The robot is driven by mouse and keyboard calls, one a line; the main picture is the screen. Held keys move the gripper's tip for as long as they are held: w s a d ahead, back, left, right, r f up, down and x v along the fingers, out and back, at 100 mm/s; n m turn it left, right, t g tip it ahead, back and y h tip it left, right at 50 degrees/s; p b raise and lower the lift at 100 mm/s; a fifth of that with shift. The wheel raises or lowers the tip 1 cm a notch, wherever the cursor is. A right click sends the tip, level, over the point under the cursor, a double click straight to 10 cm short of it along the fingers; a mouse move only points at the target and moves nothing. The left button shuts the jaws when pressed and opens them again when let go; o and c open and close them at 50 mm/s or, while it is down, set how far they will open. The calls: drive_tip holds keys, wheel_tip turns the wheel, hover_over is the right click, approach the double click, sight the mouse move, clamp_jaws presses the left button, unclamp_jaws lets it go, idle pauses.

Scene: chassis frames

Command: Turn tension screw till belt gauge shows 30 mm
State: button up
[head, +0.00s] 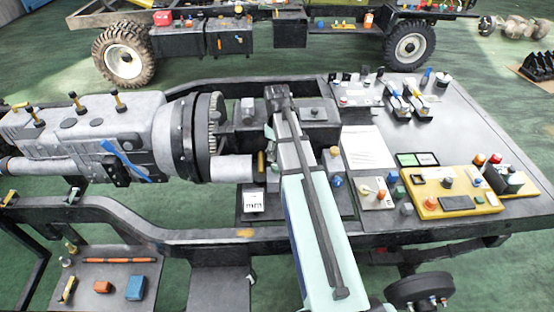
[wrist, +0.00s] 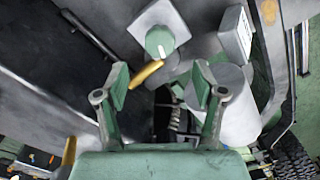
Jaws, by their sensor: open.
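A green round knob (wrist: 159,41) with a white mark sits on a grey square block just beyond my fingertips in the wrist view; I cannot tell for sure that it is the tension screw. My gripper (wrist: 159,80) is open and empty, its two green-padded fingers spread apart below the knob. A white gauge box (wrist: 237,34) stands right of the knob. In the head view the gauge (head: 253,201) stands left of my arm and shows "mm", its number too small to read. My arm hides the knob there, and I cannot make out the belt.
A brass lever (wrist: 148,73) lies between my fingertips and the knob. A grey cylinder (wrist: 235,105) is close to the right finger. The gearbox (head: 105,135) is at left; a yellow control panel (head: 450,192) and several small parts are on the right plate.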

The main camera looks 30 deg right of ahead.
drive_tip(key=shift+r, duration=2.15)
